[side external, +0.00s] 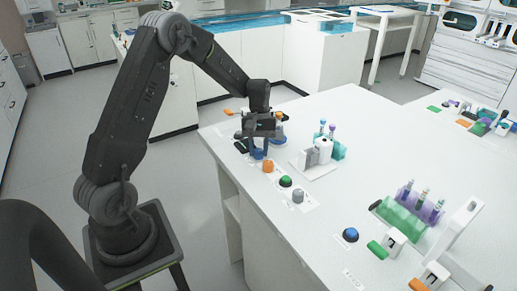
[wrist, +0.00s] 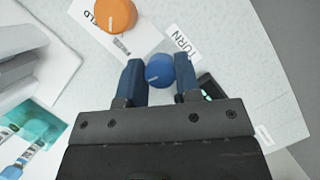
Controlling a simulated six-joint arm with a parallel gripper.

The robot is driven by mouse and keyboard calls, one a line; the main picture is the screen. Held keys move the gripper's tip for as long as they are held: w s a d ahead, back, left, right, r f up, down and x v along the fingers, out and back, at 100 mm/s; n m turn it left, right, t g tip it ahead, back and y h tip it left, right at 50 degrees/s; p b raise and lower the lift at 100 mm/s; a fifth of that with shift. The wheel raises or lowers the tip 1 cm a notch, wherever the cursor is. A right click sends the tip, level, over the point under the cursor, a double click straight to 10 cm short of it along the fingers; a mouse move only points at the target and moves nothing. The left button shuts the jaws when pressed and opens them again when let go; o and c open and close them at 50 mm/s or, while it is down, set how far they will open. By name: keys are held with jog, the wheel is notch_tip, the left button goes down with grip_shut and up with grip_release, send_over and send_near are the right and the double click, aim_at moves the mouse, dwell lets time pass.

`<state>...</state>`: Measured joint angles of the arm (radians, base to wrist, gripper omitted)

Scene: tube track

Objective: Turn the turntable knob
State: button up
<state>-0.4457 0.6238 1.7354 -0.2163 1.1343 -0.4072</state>
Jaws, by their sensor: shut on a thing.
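The turntable knob (wrist: 159,71) is a round blue knob with a pale pointer line, beside a white label reading "TURN" in the wrist view. My gripper (wrist: 159,66) has its two blue fingers on either side of the knob and is shut on it. In the side view my gripper (side external: 259,150) points down at the near left part of the white bench, and its fingers largely hide the knob there.
An orange knob (wrist: 116,14) sits close by on a labelled plate. In the side view a green button (side external: 285,181) and a grey knob (side external: 298,196) follow in a row. Tubes stand in a teal rack (side external: 338,151) behind. A blue button (side external: 350,235) is farther right.

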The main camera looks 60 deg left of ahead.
jog(key=m+g+y, duration=0.1)
jog(key=m, duration=0.3)
jog(key=shift+m, duration=0.4)
jog(key=shift+y, duration=0.3)
jog(key=o, duration=0.9)
jog(key=shift+w+v, duration=0.2)
jog(key=shift+v, duration=6.75)
jog(key=shift+f, duration=0.1)
